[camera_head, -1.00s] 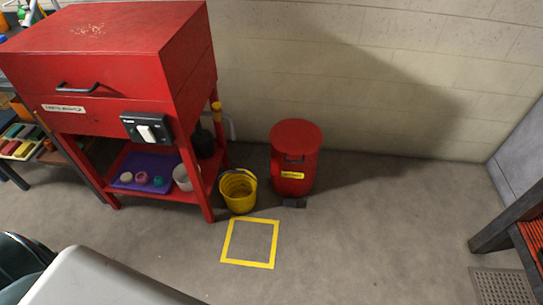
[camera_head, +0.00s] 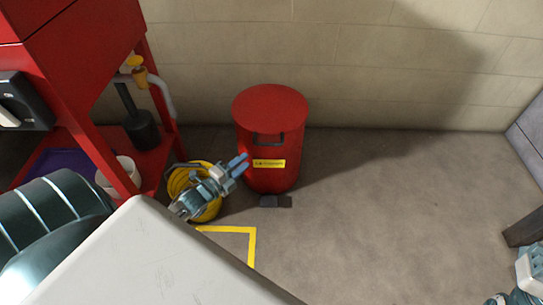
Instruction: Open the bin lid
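The red bin (camera_head: 271,177) stands on the floor against the back wall, upright. Its round red lid (camera_head: 270,106) is shut. A dark handle (camera_head: 281,139) sits at the front just below the lid, with a yellow label under it. A black pedal (camera_head: 276,201) lies at the foot of the bin.
A red cabinet with a lower shelf (camera_head: 155,170) stands farther left. A yellow square (camera_head: 250,246) marks the floor in front. Floor right of the bin is clear.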

